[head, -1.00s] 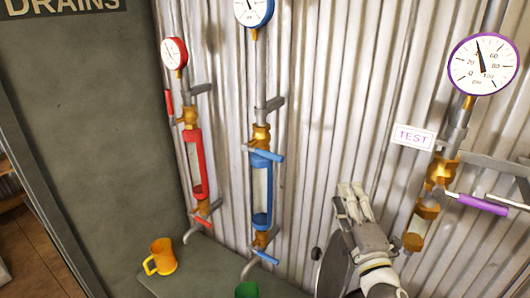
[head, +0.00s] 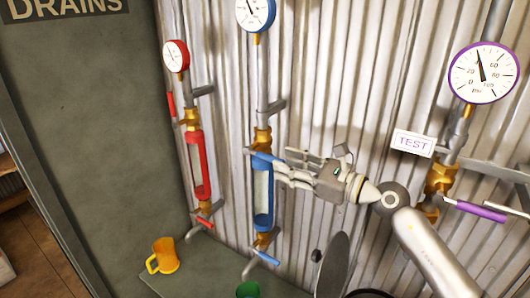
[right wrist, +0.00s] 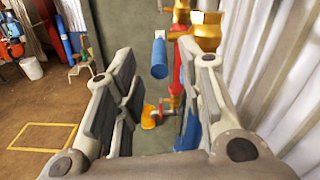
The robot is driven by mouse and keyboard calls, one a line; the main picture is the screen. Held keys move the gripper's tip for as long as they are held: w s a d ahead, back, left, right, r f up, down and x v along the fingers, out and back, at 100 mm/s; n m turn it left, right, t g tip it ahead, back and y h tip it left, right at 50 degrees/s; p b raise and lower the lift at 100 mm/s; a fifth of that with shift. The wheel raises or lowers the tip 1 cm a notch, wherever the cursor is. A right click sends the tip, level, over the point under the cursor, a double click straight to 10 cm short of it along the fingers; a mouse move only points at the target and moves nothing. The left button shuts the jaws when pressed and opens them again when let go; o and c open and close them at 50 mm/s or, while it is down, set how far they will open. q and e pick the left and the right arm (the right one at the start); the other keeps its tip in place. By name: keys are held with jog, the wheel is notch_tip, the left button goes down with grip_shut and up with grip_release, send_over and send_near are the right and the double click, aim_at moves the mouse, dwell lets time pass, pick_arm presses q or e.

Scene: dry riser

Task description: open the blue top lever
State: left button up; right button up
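The blue top lever (head: 264,157) sits at the brass valve above the blue-framed sight tube (head: 263,200) on the middle pipe. Its end also shows in the right wrist view (right wrist: 159,56), in the gap between my fingers. My right gripper (head: 286,166) is open, reaching in from the right with its fingertips beside the lever. In the head view the fingers cover part of the lever's right side; I cannot tell whether they touch it. The right gripper (right wrist: 160,80) looks empty in the right wrist view. My left gripper is not in view.
A red-framed tube (head: 197,165) stands to the left, and a purple lever (head: 480,210) to the right. A yellow mug (head: 163,256) and a green cup (head: 249,290) stand below on the grey ledge. The corrugated wall (head: 330,80) is close behind.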

aim_at(264, 154)
jog(key=p+x, duration=0.1)
jog(key=x, duration=0.5)
jog(key=shift+p, duration=0.35)
jog(key=shift+w+a, duration=0.35)
jog(key=shift+a, duration=0.1)
grip_shut()
